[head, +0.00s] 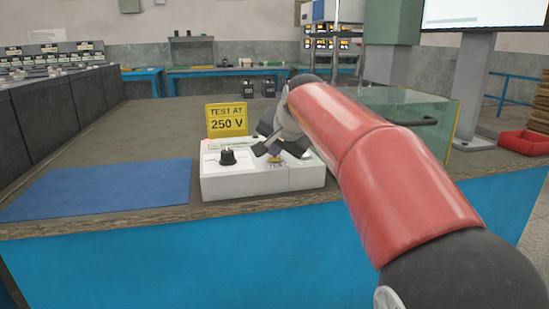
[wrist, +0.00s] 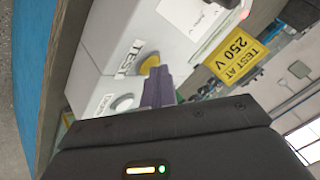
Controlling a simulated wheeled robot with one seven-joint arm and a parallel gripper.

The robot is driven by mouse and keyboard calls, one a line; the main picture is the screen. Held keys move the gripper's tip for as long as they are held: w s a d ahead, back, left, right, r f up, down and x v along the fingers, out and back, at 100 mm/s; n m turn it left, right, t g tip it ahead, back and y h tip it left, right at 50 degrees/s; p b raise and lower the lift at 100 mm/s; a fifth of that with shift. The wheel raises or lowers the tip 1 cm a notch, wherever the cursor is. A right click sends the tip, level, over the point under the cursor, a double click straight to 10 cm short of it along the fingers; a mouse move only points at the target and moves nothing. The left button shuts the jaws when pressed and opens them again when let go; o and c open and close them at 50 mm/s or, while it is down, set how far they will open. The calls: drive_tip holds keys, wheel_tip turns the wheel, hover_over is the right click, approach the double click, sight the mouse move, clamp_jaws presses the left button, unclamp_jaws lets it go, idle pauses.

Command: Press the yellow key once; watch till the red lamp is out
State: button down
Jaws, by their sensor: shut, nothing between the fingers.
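A white tester box (head: 240,185) stands on the bench, with a black knob (head: 228,157) on its top. The yellow key (wrist: 149,64) shows in the wrist view beside the word TEST; in the head view it is mostly hidden by my gripper (head: 268,151). My gripper is shut and empty, its fingertips (wrist: 160,72) right at the key's edge. I cannot tell whether they touch it. A small red glow (wrist: 244,14) shows at the box's far end in the wrist view, and a faint reddish glow (head: 205,144) at its left back in the head view; the red lamp looks lit.
A yellow "TEST AT 250 V" sign (head: 227,121) stands behind the box. A blue mat (head: 100,188) lies to the left, with clear bench around it. A glass-sided case (head: 410,108) stands to the right, behind my arm.

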sight(276, 160)
drive_tip(key=shift+r, duration=0.1)
drive_tip(key=shift+r+p, duration=0.7)
drive_tip(key=shift+p, duration=0.1)
drive_tip(key=shift+r, duration=0.1)
wheel_tip(276, 160, up, 5)
drive_tip(key=p, duration=0.5)
